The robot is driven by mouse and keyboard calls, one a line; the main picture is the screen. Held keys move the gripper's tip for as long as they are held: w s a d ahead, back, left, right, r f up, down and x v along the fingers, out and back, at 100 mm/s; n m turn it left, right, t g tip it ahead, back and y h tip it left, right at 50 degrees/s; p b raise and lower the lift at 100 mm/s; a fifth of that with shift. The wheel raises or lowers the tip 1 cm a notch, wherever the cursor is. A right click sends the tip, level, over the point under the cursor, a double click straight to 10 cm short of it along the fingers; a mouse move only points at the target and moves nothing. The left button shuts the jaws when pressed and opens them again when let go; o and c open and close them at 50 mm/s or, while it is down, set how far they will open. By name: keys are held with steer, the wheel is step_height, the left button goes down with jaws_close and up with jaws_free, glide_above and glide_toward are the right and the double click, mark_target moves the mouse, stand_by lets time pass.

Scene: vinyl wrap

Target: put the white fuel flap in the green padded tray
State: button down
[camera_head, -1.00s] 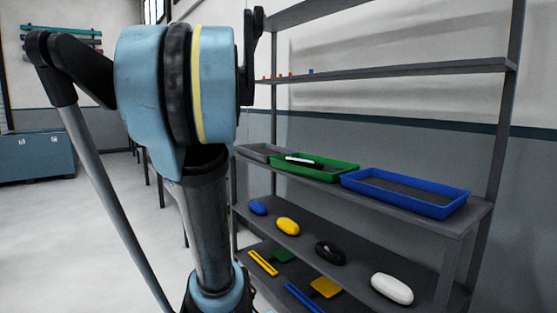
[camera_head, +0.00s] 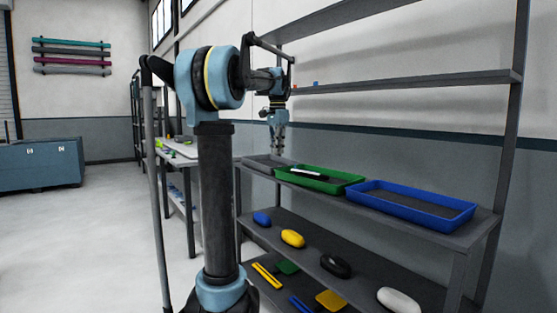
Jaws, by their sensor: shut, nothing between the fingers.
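The green tray (camera_head: 348,183) stands on the middle shelf, between a grey tray and a blue tray. A flat white piece (camera_head: 308,173) with a dark part beside it lies inside the green tray; it looks like the fuel flap, but it is too small to be sure. My gripper (camera_head: 280,149) points down at the left end of the shelf, above the grey tray and left of the white piece. It is shut and empty, apart from the green tray. The fingertips are small in this view.
The grey tray (camera_head: 256,163) and blue tray (camera_head: 410,208) flank the green one. A lower shelf holds blue, yellow, black and white (camera_head: 398,299) rounded pieces. A shelf board (camera_head: 420,82) runs above the trays. Open floor (camera_head: 90,240) lies left.

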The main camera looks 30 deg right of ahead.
steer(key=d+f, duration=0.4)
steer(key=f, duration=0.5)
steer(key=shift+w, duration=0.15)
stand_by(0.4)
